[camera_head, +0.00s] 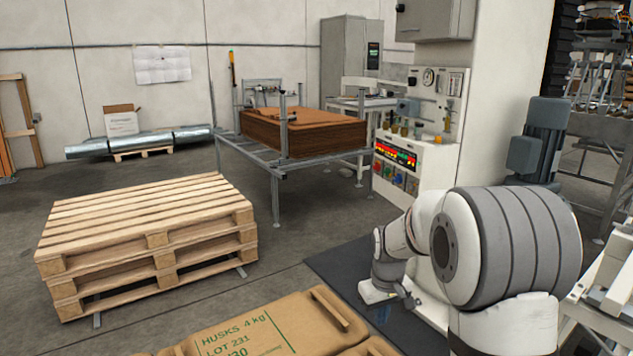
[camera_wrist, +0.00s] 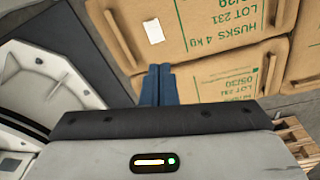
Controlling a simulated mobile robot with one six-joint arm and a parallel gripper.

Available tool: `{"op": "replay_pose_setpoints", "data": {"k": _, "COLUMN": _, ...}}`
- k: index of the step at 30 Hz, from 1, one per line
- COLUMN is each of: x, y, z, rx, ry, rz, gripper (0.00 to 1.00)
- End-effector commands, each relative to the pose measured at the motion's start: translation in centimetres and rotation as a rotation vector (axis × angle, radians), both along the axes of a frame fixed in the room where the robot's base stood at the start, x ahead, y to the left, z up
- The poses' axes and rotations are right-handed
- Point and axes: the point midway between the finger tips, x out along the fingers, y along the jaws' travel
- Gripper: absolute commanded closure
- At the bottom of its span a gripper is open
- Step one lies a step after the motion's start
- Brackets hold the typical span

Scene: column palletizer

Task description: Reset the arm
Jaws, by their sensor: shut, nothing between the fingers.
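My arm reaches in from the right of the head view, bent, with its wrist low over a dark floor mat (camera_head: 340,264). My gripper (camera_wrist: 157,85) shows in the wrist view as two blue fingers pressed together, with nothing between them. In the head view the fingers are small and hard to make out. Brown packs (camera_head: 262,325) printed "HUSKS 4 kg LOT 231" lie at the bottom of the head view, left of my wrist. Similar packs (camera_wrist: 215,62) fill the upper part of the wrist view, beyond the fingertips; I cannot tell whether they touch.
A stack of wooden pallets (camera_head: 150,225) stands at the left. A metal frame table (camera_head: 262,160) holds a stack of brown sheets (camera_head: 312,132). A control panel (camera_head: 411,170) stands behind my arm. Open floor lies between the pallets and the mat.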

Motion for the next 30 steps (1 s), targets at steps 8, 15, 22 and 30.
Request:
{"op": "replay_pose_setpoints", "data": {"k": 8, "x": -9.3, "y": -0.1, "z": 14.0, "rx": 0.013, "ry": -0.051, "rz": -0.119, "gripper": 1.00}}
{"op": "replay_pose_setpoints", "data": {"k": 15, "x": -17.6, "y": -0.1, "z": 21.9, "rx": 0.030, "ry": -0.090, "rz": -0.223, "gripper": 1.00}}
{"op": "replay_pose_setpoints", "data": {"k": 22, "x": -24.0, "y": -0.2, "z": 25.8, "rx": 0.045, "ry": -0.118, "rz": -0.303, "gripper": 1.00}}
{"op": "replay_pose_setpoints", "data": {"k": 30, "x": -26.2, "y": -0.2, "z": 26.3, "rx": 0.051, "ry": -0.127, "rz": -0.334, "gripper": 1.00}}
